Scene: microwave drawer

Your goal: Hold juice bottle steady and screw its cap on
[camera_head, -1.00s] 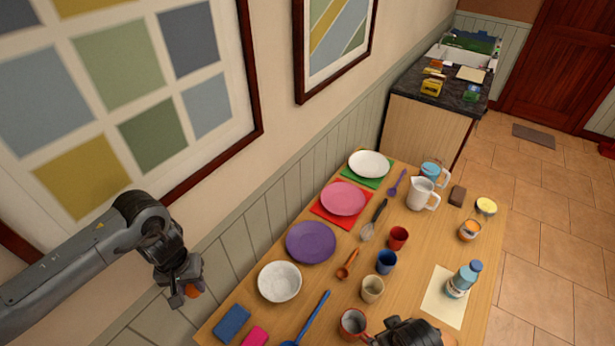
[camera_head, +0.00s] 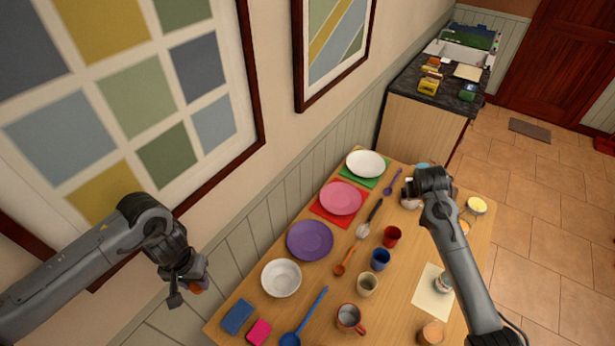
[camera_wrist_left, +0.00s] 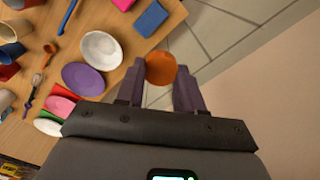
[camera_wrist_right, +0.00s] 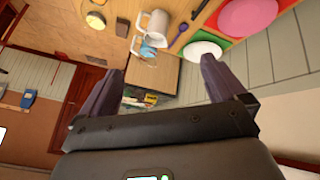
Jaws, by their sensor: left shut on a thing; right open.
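My left gripper (camera_head: 188,285) is shut on a round orange thing (camera_wrist_left: 161,69), held in the air off the table's left side; I cannot tell for sure that it is the cap. The orange thing also shows low in the gripper in the head view (camera_head: 196,290). A bottle (camera_head: 443,284) stands on a cream mat (camera_head: 430,300) at the table's right; my right forearm hides much of it, including its top. My right gripper (camera_wrist_right: 160,80) is open and empty; in the head view it hangs over the white pitcher, well behind the bottle.
The white pitcher (camera_wrist_right: 155,25) and a blue cup (camera_wrist_right: 147,50) lie beyond the right fingers. Plates (camera_head: 310,240), coloured cups (camera_head: 380,259) and utensils crowd the table's left and middle. A pale orange round thing (camera_head: 432,332) is at the front. The framed wall is close to my left arm.

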